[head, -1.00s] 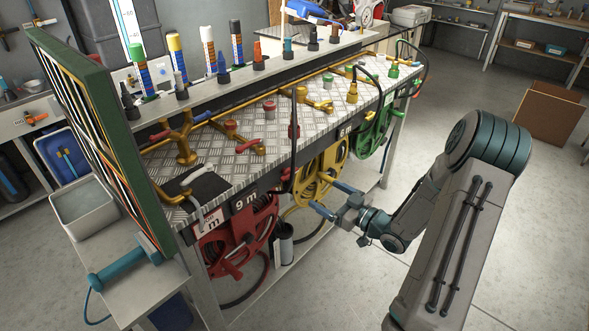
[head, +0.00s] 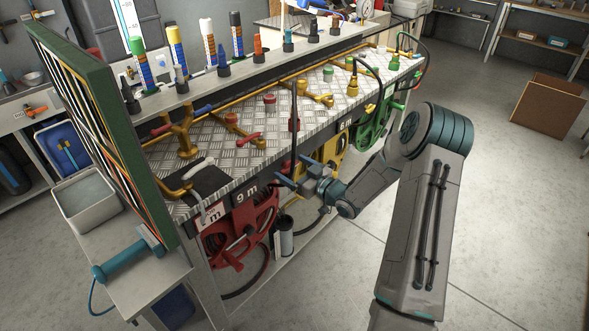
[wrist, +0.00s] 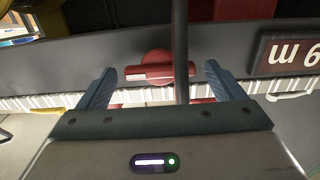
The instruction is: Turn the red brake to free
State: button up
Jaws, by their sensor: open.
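A round red knob (wrist: 160,66), which looks like the red brake, is on the dark front panel of the bench in the wrist view. A white mark on its bar points left, and the bar lies about level in the picture. My gripper (head: 293,172) is open, its blue fingers on either side of the knob in the wrist view, apart from it and touching nothing that I can see. The red hose reel (head: 238,232) hangs below the bench front.
A thin dark upright hose or rod (wrist: 180,50) passes close right of the knob. The yellow reel (head: 332,154) and green reel (head: 374,124) hang farther right. Open floor lies in front of the bench.

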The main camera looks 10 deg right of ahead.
jog(key=c, duration=1)
jog(key=shift+f+n+b, duration=0.15)
jog(key=shift+n+b, duration=0.15)
jog(key=shift+b, duration=0.3)
jog(key=n+b, duration=0.8)
jog(key=b, duration=0.6)
jog(key=n+b, duration=0.9)
jog(key=b, duration=0.5)
jog(key=shift+s+a+f, duration=0.15)
jog(key=shift+f, duration=0.05)
jog(key=shift+r+n+b, duration=0.1)
jog(key=shift+n+b, duration=0.2)
jog(key=shift+b, duration=0.1)
